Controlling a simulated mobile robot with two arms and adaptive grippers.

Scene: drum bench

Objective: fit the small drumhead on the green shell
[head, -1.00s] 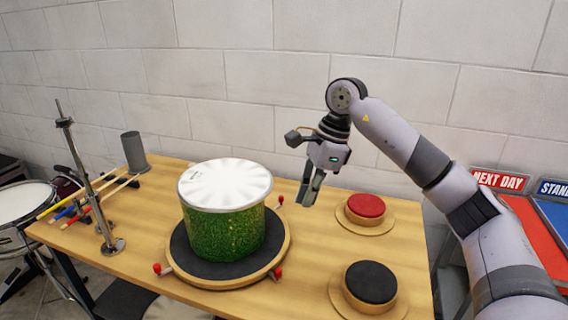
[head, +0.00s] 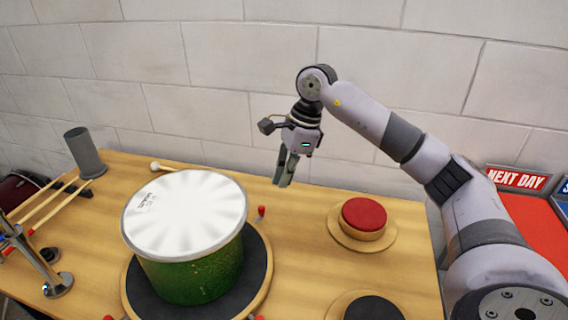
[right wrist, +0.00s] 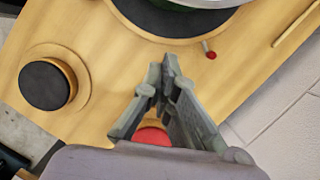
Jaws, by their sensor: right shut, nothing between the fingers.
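The white drumhead (head: 186,212) lies on top of the green shell (head: 200,278) in the head view and covers its opening. Whether it is seated evenly all round cannot be told. The shell stands upright on a round black pad with a wooden rim (head: 262,300). My left gripper is not in view.
A red button (head: 363,214) and a black button (head: 374,308) sit on wooden bases at the right of the table. Small red-tipped knobs (head: 261,211) stand around the pad. Drumsticks, a grey cup (head: 84,152) and a metal stand (head: 50,272) are at the left.

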